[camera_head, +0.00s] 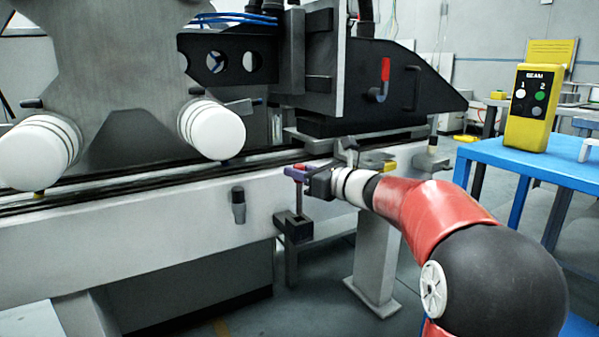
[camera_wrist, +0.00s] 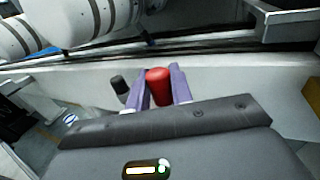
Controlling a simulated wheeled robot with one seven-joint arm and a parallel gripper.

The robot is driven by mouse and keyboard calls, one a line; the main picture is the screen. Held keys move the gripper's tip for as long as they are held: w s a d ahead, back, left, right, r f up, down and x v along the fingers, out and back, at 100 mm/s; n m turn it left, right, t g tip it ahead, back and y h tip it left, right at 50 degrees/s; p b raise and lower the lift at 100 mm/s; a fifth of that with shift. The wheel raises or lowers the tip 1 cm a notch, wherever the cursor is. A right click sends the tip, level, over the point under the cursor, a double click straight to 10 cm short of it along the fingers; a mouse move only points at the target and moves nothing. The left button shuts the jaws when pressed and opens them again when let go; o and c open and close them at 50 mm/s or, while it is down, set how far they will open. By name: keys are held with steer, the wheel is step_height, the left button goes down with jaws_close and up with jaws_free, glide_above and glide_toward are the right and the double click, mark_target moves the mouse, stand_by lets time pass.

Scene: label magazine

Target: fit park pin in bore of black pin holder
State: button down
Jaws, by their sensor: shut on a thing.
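My gripper (camera_head: 300,172) is shut on the park pin, with its purple fingers around the pin's red head (camera_wrist: 158,88). In the head view the pin's dark shaft (camera_head: 299,198) hangs upright from the fingers. The black pin holder (camera_head: 293,232) is a block on the front face of the pale beam, directly below my gripper. The shaft's lower end meets the top of the holder in the picture. I cannot tell whether the tip is inside the bore or just above it. The wrist view shows the red head from above; the shaft and holder are hidden there.
The pale beam (camera_head: 130,225) runs behind the holder. A dark knob (camera_head: 238,206) sticks out of it to the left, also seen in the wrist view (camera_wrist: 120,86). A black machine head (camera_head: 430,90) stands above. A blue table (camera_head: 500,155) with a yellow control box (camera_head: 532,105) is right.

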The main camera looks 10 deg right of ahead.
steer(key=b, duration=0.4)
glide_above(300, 215)
steer(key=shift+w+f, duration=0.2)
steer(key=shift+f, duration=1.2)
steer(key=shift+w+f, duration=0.15)
steer(key=shift+f, duration=1.25)
steer(key=c, duration=1.1)
jaws_free()
steer(key=shift+c, duration=0.2)
steer(key=v, duration=0.8)
